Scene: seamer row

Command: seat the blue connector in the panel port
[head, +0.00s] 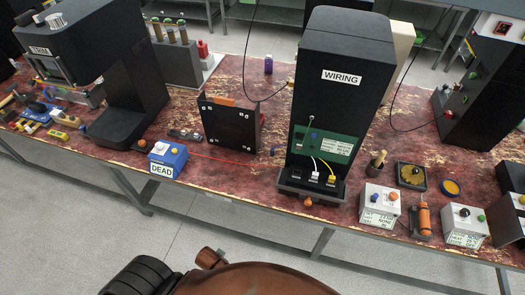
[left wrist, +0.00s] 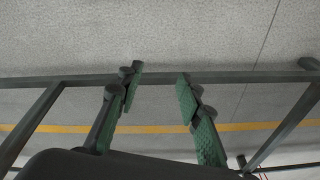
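A tall black cabinet (head: 344,95) labelled WIRING stands on the bench in the head view. A black port strip (head: 290,187) runs along its foot. A white connector (head: 314,177) and a yellow connector (head: 331,180) sit in it, with cables rising from them. A dark port (head: 297,178) to their left looks empty. A green card (head: 323,142) with print hangs above; a small blue spot on it is too small to identify. I cannot make out a blue connector for certain. My left gripper (left wrist: 159,74) is open and empty, with green pads apart. My right gripper is not visible.
A blue box (head: 168,157) labelled DEAD, a black panel (head: 230,125) and grey switch boxes (head: 380,206) stand on the worn red bench (head: 230,176). A black TRIM machine (head: 110,70) is at left. The left wrist view shows floor and a metal frame (left wrist: 230,77).

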